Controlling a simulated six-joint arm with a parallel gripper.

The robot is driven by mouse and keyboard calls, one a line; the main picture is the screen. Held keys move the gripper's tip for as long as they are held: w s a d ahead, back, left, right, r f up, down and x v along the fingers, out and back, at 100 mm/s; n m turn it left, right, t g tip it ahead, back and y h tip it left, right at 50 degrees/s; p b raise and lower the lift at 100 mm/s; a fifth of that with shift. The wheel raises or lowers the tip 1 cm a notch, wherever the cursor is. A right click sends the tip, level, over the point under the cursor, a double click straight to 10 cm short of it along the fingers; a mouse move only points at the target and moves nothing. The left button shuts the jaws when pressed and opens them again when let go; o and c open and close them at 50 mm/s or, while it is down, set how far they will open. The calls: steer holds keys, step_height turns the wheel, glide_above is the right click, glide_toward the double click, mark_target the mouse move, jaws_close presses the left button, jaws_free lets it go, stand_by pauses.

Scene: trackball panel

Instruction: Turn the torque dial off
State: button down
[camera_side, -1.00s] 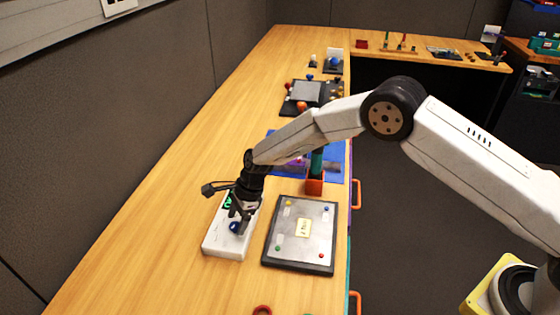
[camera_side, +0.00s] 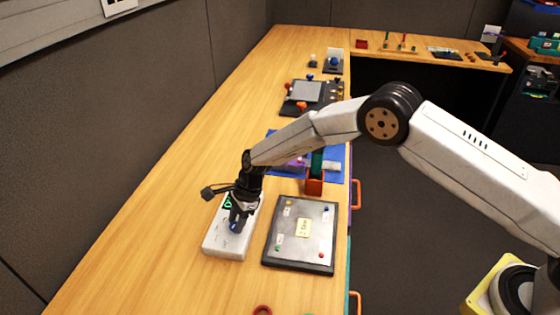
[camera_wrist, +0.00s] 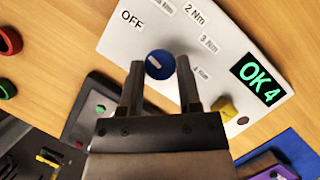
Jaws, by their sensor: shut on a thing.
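The torque dial is a round blue knob (camera_wrist: 160,65) with a short white mark, on a white panel (camera_wrist: 125,48). Labels OFF, 2 Nm, 3 Nm and 4 Nm stand around it; another label is partly hard to read. The panel's dark display (camera_wrist: 258,80) reads "OK 4" in green. My gripper (camera_wrist: 160,64) has one finger on each side of the dial and is shut on it. In the side view the gripper (camera_side: 237,226) points down at the white panel (camera_side: 222,250) and hides most of the dial.
A yellow part (camera_wrist: 223,107) sits on the panel beside the right finger. A grey plate in a dark frame (camera_side: 302,236) lies right of the panel. A red-orange holder (camera_side: 315,186) stands behind that plate. The bench is clear left of the panel.

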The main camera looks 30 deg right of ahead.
steer(key=shift+n, duration=0.3)
steer(key=shift+c, duration=1.4)
jaws_free()
steer(key=shift+d+r, duration=0.1)
steer(key=v, duration=0.7)
steer(key=shift+r, duration=0.3)
steer(key=shift+w+d, duration=0.1)
